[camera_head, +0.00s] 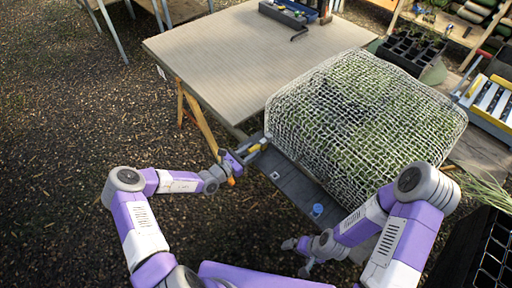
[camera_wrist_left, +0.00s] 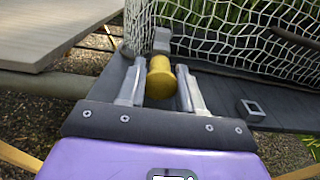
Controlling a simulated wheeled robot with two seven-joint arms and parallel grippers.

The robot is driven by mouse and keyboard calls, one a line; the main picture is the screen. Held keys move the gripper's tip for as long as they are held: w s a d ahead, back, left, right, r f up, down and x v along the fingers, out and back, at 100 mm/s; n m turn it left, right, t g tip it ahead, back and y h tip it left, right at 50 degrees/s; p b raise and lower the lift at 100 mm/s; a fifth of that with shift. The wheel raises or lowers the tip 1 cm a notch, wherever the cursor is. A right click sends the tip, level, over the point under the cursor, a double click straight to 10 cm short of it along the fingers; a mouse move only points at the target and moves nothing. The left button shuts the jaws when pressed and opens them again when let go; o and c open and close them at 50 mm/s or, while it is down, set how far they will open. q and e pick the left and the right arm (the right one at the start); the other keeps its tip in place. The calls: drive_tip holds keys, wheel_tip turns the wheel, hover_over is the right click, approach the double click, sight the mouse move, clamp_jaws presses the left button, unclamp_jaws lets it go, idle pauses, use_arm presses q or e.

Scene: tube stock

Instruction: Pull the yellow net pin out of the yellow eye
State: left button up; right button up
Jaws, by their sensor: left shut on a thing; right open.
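The yellow net pin (camera_wrist_left: 160,77) stands between the two fingers of my left gripper (camera_wrist_left: 158,88) in the left wrist view, and they are shut on its thick yellow head. In the head view my left gripper (camera_head: 246,156) is at the left end of the dark board, by the net's near left corner, with a bit of yellow at its fingers. A grey block (camera_wrist_left: 161,40) shows just beyond the pin. I cannot make out the yellow eye or whether the pin is still in it. My right gripper (camera_head: 297,246) is open and empty, low in front of the board.
A white net (camera_head: 365,120) covers green plants on the bench. A dark board (camera_head: 300,186) runs along its near side, with a blue round piece (camera_head: 317,210) on it. A bare ribbed tabletop (camera_head: 215,60) lies behind left. Black crates (camera_head: 492,255) stand at the right.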

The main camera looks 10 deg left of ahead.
use_arm(q)
drive_tip(key=shift+p+v, duration=0.9)
drive_tip(key=shift+v, duration=1.05)
drive_tip(key=shift+p+v, duration=0.85)
drive_tip(key=shift+v, duration=1.5)
